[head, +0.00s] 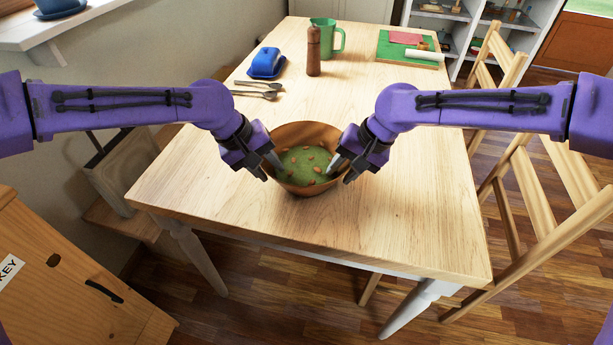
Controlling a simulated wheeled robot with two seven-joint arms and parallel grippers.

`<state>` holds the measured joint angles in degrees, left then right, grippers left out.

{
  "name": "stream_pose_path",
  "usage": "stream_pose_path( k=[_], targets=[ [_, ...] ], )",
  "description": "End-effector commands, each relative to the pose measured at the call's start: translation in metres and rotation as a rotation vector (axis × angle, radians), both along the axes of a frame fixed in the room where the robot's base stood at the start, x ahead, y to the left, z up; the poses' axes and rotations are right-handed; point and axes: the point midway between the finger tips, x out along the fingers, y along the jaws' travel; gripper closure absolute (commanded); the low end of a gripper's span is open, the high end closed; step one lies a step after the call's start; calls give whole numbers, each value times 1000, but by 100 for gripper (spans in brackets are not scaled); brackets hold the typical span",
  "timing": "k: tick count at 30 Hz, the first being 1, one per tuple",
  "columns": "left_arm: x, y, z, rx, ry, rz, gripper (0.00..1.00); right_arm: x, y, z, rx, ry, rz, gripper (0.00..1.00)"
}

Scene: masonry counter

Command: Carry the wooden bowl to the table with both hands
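The round wooden bowl (307,189) is on the light wooden table (400,215), near its front edge. Green contents with several brown pieces show inside it. My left gripper (273,173) is at the bowl's left rim, with one finger inside the bowl and one outside. My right gripper (341,173) is at the right rim in the same way. On both, the fingertips look spread apart, with the rim between them. The bowl looks level. Its underside and the outer sides behind the grippers are hidden.
Further back on the table are spoons (256,94), a blue butter dish (266,63), a brown bottle (313,52), a green mug (327,38) and a green board (408,49). A wooden chair (545,180) stands at the right. The tabletop around the bowl is clear.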

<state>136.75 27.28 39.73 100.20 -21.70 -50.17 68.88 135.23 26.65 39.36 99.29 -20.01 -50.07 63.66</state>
Motion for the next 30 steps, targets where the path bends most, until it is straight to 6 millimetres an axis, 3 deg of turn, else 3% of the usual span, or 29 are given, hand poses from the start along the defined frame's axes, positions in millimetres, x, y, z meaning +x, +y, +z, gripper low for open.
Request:
stream_pose_path(
  k=[5, 15, 21, 25, 30],
  targets=[
    [-2, 7, 19, 0, -6, 0, 66, 0, 1, 1, 1, -1, 1, 66],
    [-13, 41, 92, 0, -3, 1, 66, 0, 1, 1, 2, 0, 1, 66],
    [-16, 48, 108, 0, 0, 0, 66, 0, 0, 3, 2, -1, 1, 66],
    [-16, 48, 109, 1, 0, 0, 66, -2, -8, 21, 3, -4, 0, 66],
    [-16, 48, 108, 1, 0, 0, 66, -8, -26, 62, 2, -7, -2, 66]
  ],
)
